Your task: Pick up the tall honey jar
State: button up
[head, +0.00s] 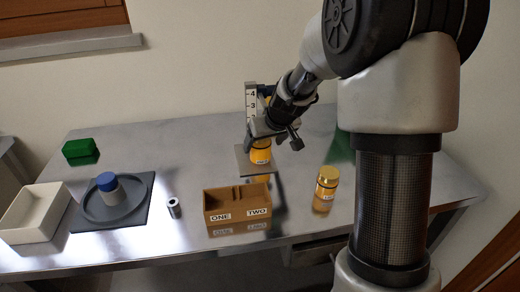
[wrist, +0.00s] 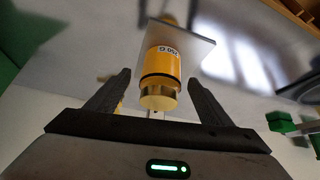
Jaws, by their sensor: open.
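An amber jar with a gold lid and a white label (wrist: 163,65) stands on a grey plate (wrist: 208,54), which in the head view is the base (head: 243,165) of an upright numbered scale (head: 251,102). In the head view my gripper hides the upper part of this jar (head: 261,154). My gripper (head: 275,130) is open above and around the jar's top; in the wrist view the jar appears between the fingers (wrist: 159,80), with gaps on both sides. A second amber jar with a gold lid (head: 326,191) stands to the right. I cannot tell which is taller.
A brown box marked ONE and TWO (head: 237,216) stands at the front. Left of it are a small metal cylinder (head: 174,208), a blue-lidded jar on a round dark tray (head: 140,214), a white bin (head: 35,214) and a green box (head: 80,148).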

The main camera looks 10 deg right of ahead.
aim_at(260, 149)
jog(key=x, duration=0.5)
jog(key=shift+a+f+b, duration=0.15)
jog(key=shift+b, duration=0.25)
jog(key=c, duration=1.6)
